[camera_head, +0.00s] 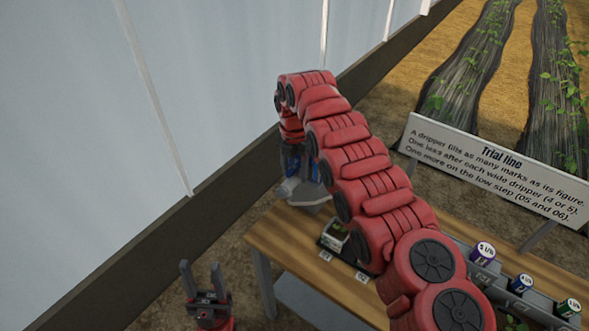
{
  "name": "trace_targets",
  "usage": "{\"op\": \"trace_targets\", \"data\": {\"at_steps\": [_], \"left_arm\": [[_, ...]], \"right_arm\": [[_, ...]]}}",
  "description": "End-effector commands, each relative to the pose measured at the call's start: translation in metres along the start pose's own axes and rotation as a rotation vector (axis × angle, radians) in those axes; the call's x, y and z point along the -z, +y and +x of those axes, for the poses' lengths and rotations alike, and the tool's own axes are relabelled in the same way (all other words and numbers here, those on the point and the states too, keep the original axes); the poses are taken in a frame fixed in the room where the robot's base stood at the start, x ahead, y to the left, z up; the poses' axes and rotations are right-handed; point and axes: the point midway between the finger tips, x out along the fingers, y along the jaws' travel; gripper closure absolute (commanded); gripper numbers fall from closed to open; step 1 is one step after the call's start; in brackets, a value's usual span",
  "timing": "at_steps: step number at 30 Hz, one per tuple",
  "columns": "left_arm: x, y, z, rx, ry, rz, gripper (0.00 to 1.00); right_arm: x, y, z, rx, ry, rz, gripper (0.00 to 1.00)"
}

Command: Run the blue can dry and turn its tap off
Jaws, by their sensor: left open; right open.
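My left gripper (206,282) stands upright at the lower left, its two dark fingers apart and empty, clear of the table. My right arm crosses the middle, and its wrist bends down at the far end. My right gripper (299,152) is there, mostly hidden by the arm, beside a blue object (290,163) above a grey plate (309,196). The blue object may be the blue can; its tap cannot be made out. I cannot tell whether the gripper touches it.
A wooden table (290,262) carries a small dark box (334,236) and a grey rail with purple-labelled (483,252), blue-labelled (520,284) and green-labelled (567,307) drippers. A "Trial line" sign (495,172) stands behind. A pale wall (80,130) is at left.

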Motion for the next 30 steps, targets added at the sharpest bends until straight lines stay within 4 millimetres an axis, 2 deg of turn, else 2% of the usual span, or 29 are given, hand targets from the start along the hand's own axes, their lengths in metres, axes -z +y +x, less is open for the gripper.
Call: {"op": "trace_targets", "data": {"at_steps": [5, 8, 11, 21, 24, 30], "left_arm": [[0.000, 0.000, 0.001, 0.000, 0.000, 0.000, 0.50], [0.001, 0.000, 0.005, 0.000, 0.000, 0.000, 0.50], [0.002, -0.001, 0.011, 0.000, 0.000, 0.000, 0.50], [0.009, -0.003, 0.055, 0.000, 0.000, 0.000, 0.50], [0.011, -0.003, 0.065, 0.000, 0.000, 0.000, 0.50], [0.011, -0.003, 0.064, 0.000, 0.000, 0.000, 0.50]], "right_arm": [[0.000, 0.000, -0.003, -0.001, -0.001, 0.001, 0.44], [0.000, 0.000, -0.013, -0.001, -0.001, 0.001, 0.44], [0.000, 0.000, -0.028, -0.001, -0.001, 0.002, 0.44], [0.000, 0.001, -0.090, -0.002, -0.002, 0.000, 0.44], [0.000, 0.000, -0.102, -0.002, -0.002, 0.001, 0.44], [-0.001, 0.000, -0.101, -0.001, -0.002, 0.001, 0.44]]}}
